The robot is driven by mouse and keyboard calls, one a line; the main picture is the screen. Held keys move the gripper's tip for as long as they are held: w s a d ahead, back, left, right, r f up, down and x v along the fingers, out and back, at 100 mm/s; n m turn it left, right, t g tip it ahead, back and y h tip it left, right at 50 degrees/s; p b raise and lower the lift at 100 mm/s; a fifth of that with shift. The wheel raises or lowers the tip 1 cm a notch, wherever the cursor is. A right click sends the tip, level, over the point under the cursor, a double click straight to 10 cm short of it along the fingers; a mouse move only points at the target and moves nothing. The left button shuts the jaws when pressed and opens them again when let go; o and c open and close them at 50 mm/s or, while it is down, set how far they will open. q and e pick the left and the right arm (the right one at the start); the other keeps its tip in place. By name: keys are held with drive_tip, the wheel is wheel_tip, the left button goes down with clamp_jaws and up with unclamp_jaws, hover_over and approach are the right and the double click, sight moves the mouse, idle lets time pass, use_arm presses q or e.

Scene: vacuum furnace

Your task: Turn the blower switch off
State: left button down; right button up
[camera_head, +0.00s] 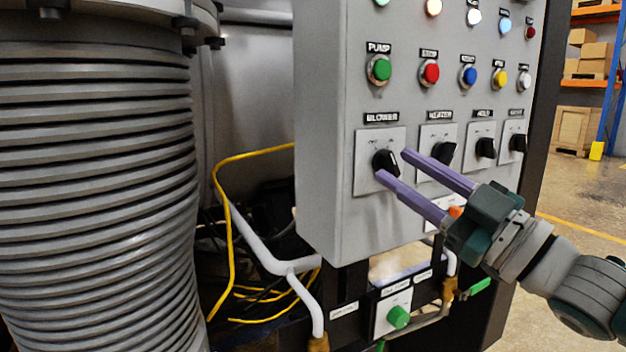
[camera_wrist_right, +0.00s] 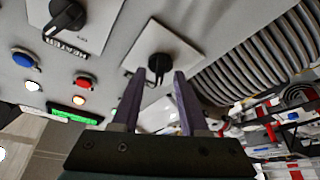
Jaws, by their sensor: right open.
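The blower switch (camera_head: 385,162) is a black rotary knob on a pale square plate under the BLOWER label, at the lower left of the grey control panel (camera_head: 330,130). My right gripper (camera_head: 392,165) is open, with its two long purple fingers reaching toward the knob from the lower right. In the right wrist view the blower knob (camera_wrist_right: 159,66) lies ahead of and between the fingertips (camera_wrist_right: 157,76). I cannot tell whether either finger touches it. The knob's pointer tilts in the head view, and its dial marks are too small to read. My left gripper is not in view.
The HEATER knob (camera_head: 443,152) sits close to the right of the blower plate, near one finger. A row of coloured buttons with a green pump button (camera_head: 380,69) is above. A ribbed grey bellows (camera_head: 95,180) stands at left. A green knob (camera_head: 398,317) is below.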

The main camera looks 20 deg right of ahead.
drive_tip(key=v, duration=0.9)
drive_tip(key=shift+s, duration=0.25)
drive_tip(key=shift+f, duration=0.1)
